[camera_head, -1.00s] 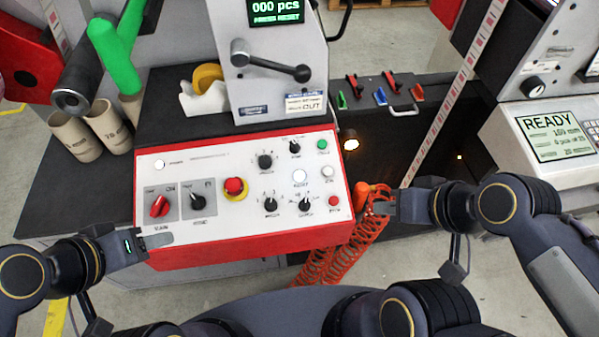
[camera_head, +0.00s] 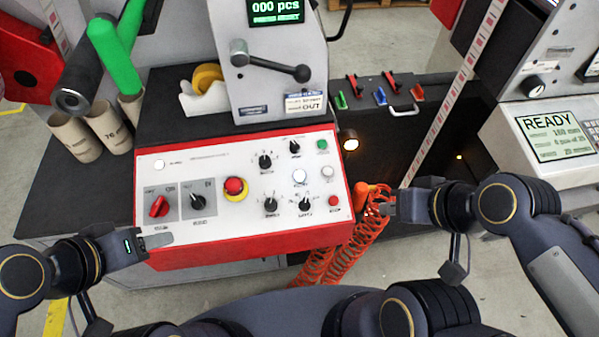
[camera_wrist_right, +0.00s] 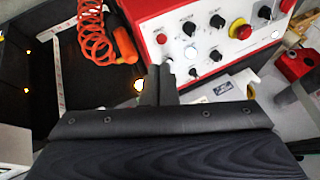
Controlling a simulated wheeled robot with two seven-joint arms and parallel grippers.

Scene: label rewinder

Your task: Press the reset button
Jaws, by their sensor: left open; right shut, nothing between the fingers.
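The white reset button (camera_head: 299,176) is on the right part of the sloping red-edged control panel (camera_head: 215,222), among knobs. It also shows in the right wrist view (camera_wrist_right: 190,51), beyond the fingers. My right gripper (camera_head: 388,204) is shut and empty, right of the panel beside the orange coiled hose. Its fingers (camera_wrist_right: 162,80) show dark in the right wrist view, apart from the button. My left gripper (camera_head: 155,242) is open and empty at the panel's front left corner. The display (camera_head: 275,12) above reads "000 pcs" and a line that looks like "PRESS RESET".
A red emergency stop (camera_head: 234,187) with a yellow collar, a red button (camera_head: 333,201), a green button (camera_head: 322,144) and several knobs surround the button. A crank lever (camera_head: 275,66) sticks out above the panel. The orange coiled hose (camera_head: 345,245) hangs at its right edge.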

